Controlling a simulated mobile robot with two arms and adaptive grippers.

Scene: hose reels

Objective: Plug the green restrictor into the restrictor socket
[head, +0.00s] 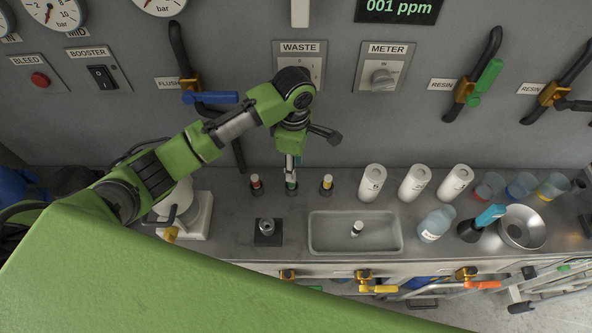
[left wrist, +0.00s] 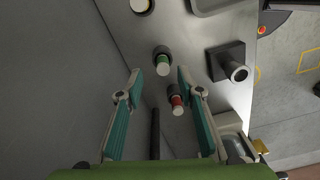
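The green restrictor (head: 291,183) stands upright in a dark holder at the back of the steel counter, between a red one (head: 255,184) and a yellow one (head: 327,185). My left gripper (head: 291,160) is just above it, partly covering it. In the left wrist view the fingers (left wrist: 158,76) are spread and empty, with the green restrictor (left wrist: 162,63) near their tips and the red one (left wrist: 177,103) closer to the right finger. A dark block with a round metal fitting (head: 267,227), seemingly the restrictor socket, sits in front; it also shows in the left wrist view (left wrist: 232,68). My right gripper is not visible.
A shallow tray (head: 318,245) right of the block holds a small white-topped piece (head: 356,229). White bottles (head: 372,183), cups and a metal bowl (head: 523,228) stand farther right. The wall panel with a waste knob (head: 313,72) rises behind the arm.

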